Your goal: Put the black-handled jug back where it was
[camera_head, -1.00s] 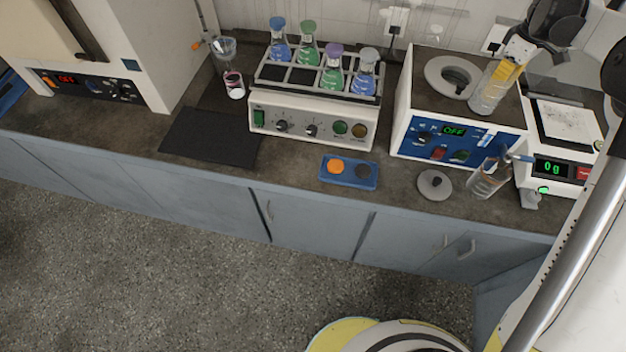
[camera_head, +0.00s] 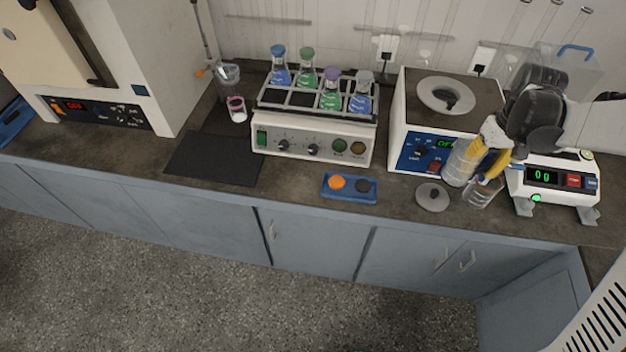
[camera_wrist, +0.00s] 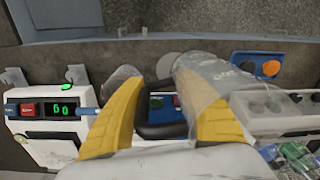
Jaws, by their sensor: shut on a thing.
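My gripper (camera_head: 490,150) has yellow fingers and is shut on the black-handled jug, a clear cylinder (camera_head: 460,163). It is upright or slightly tilted in front of the bath's blue panel. I cannot tell whether its base touches the bench. In the wrist view, the jug's clear body (camera_wrist: 208,84) is by the right finger and its black handle lies between the fingers (camera_wrist: 162,95). A similar clear jug with a blue handle (camera_head: 482,193) stands on the bench just right of the held one, partly hidden by my gripper.
A grey lid with a black knob (camera_head: 432,197) lies on the bench near the front edge. A blue tray (camera_head: 349,188) and a flask shaker (camera_head: 315,142) are left.

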